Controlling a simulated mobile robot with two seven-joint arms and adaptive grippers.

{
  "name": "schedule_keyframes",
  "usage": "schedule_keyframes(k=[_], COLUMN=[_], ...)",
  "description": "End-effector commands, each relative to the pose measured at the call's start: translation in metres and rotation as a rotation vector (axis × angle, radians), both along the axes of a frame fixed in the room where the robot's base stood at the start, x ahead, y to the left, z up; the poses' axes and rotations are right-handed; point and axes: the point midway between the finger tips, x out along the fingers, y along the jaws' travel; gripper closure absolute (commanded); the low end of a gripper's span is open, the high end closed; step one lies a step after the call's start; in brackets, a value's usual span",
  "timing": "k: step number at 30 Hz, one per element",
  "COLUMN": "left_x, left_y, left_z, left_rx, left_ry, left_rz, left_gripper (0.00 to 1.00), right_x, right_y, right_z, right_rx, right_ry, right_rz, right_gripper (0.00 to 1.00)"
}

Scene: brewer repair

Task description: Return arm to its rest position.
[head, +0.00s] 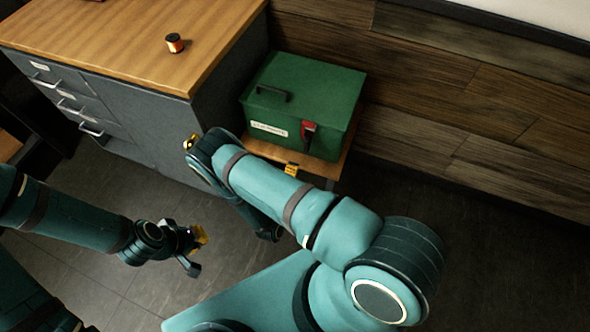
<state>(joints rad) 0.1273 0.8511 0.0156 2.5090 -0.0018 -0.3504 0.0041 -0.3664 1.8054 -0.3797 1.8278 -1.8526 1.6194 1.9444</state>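My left arm comes in from the left, and its dark gripper (195,252) with a yellow part hangs over the grey floor. Its fingers look spread apart, with nothing between them. My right arm (270,187) is teal. It reaches from the bottom right up and left, across the front of the small wooden stand. Its dark wrist end (205,150) lies close to the cabinet's side in the picture, with a small yellow part at its edge. The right fingers are mostly hidden behind the arm, so their opening does not show.
A green box (312,92) with a black handle and a red latch sits on the wooden stand (342,160). A grey drawer cabinet (150,125) with a wooden top carries an orange-and-black spool (174,43). A plank wall (450,90) closes the back.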

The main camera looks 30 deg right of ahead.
Motion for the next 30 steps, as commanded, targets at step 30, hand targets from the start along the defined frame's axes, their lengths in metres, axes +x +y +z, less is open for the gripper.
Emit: schedule_keyframes(k=[30], left_x=[0.000], left_y=[0.000], left_z=[0.000], left_rx=[0.000], left_ry=[0.000], left_rz=[0.000], left_gripper=[1.00], right_x=[-0.209], right_y=[0.045], right_z=[0.002], right_rx=[0.910], right_ry=[1.024], right_rz=[-0.968], right_gripper=[0.00])
